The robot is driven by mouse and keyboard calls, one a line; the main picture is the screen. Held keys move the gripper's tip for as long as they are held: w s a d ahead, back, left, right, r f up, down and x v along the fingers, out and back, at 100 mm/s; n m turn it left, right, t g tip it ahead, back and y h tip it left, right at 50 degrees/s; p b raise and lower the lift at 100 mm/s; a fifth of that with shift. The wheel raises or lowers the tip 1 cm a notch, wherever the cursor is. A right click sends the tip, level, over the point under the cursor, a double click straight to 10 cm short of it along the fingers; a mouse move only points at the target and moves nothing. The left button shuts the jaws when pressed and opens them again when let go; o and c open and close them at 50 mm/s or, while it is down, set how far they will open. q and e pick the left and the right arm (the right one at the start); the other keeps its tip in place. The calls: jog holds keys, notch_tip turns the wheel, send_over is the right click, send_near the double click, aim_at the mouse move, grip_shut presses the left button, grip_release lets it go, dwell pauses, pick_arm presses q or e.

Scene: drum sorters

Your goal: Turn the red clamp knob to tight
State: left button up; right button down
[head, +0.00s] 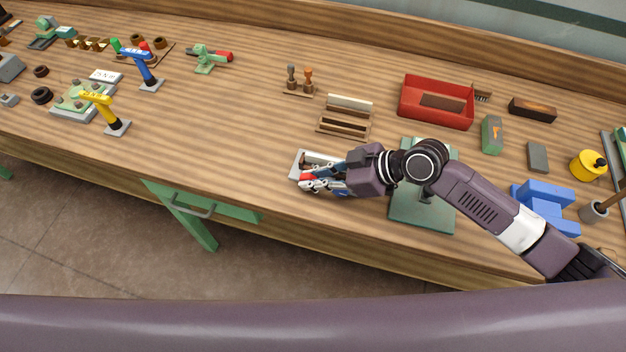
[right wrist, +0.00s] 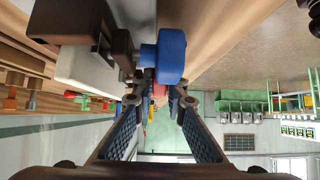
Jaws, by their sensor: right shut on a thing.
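The red clamp knob (head: 306,177) sits at the front of a small pale fixture (head: 297,162) near the table's front edge. In the right wrist view a bit of red (right wrist: 160,90) shows between the fingertips, mostly hidden. A blue round part (right wrist: 172,56) of the fixture stands close beside it. My right gripper (head: 313,184) reaches in from the right and is shut on the red knob. The knob's marking and turn angle cannot be read. My left gripper is not in view.
A green plate (head: 408,212) lies beneath my right wrist. A wooden rack (head: 345,122) and a red tray (head: 408,105) stand behind. A blue block (head: 541,200) is at the right.

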jog(key=shift+s+a, duration=0.1)
jog(key=c, duration=1.9)
grip_release()
jog(key=shift+c, duration=0.2)
jog(key=shift+s+d+r, duration=0.1)
jog(key=shift+d+r, duration=0.2)
jog(key=shift+d, duration=0.25)
jog(key=v, duration=1)
jog(key=shift+s+d+r, duration=0.2)
jog(key=shift+s+r, duration=0.05)
jog(key=shift+r, duration=0.05)
